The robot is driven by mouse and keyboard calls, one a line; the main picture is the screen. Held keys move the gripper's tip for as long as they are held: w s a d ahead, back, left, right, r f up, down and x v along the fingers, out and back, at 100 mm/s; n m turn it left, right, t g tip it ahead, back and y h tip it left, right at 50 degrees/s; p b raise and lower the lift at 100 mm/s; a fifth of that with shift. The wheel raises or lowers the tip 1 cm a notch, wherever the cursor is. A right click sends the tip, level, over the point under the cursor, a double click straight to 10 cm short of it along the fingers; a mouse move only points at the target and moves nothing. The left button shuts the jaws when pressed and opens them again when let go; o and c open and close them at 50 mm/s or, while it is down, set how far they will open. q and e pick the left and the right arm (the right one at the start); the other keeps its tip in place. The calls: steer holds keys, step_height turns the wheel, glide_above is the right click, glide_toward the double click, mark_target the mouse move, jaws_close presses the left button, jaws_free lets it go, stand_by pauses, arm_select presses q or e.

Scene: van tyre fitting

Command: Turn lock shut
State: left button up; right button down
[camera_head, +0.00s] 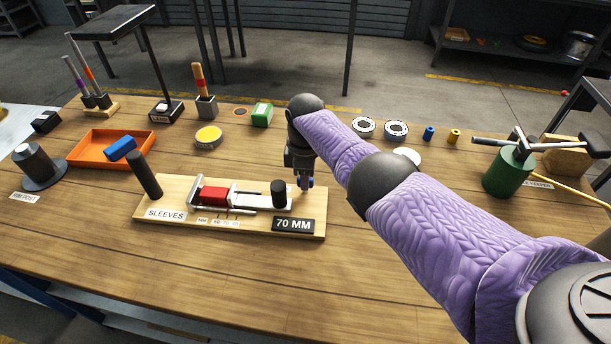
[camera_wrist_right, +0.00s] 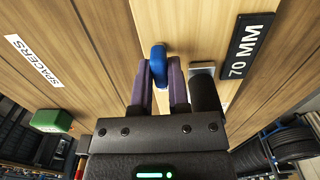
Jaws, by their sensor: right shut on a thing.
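The sleeve board (camera_head: 175,190) is a pale wooden board with a red block (camera_head: 213,195) in a metal slide, a black knob (camera_head: 279,193) at the slide's right end and a "70 MM" plate (camera_head: 293,225). A small blue lock handle (camera_head: 311,182) stands at the board's right end. My right gripper (camera_head: 304,184) points down there. In the right wrist view its purple fingers (camera_wrist_right: 159,88) are shut on the blue handle (camera_wrist_right: 158,58), and the black knob (camera_wrist_right: 205,95) is close beside them. The fingers hide part of the handle. My left gripper is not in view.
An orange tray (camera_head: 85,160) with a blue block (camera_head: 120,149) lies to the left. A dark upright handle (camera_head: 145,175) stands at the board's left end. A green cylinder with a cross handle (camera_head: 507,173) stands at the right. The front of the table is clear.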

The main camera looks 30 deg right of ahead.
stand_by(0.5)
steer(key=c, duration=0.6)
jaws_free()
step_height(320, 180, up, 10)
steer(key=p, duration=0.5)
steer(key=shift+f, duration=0.1)
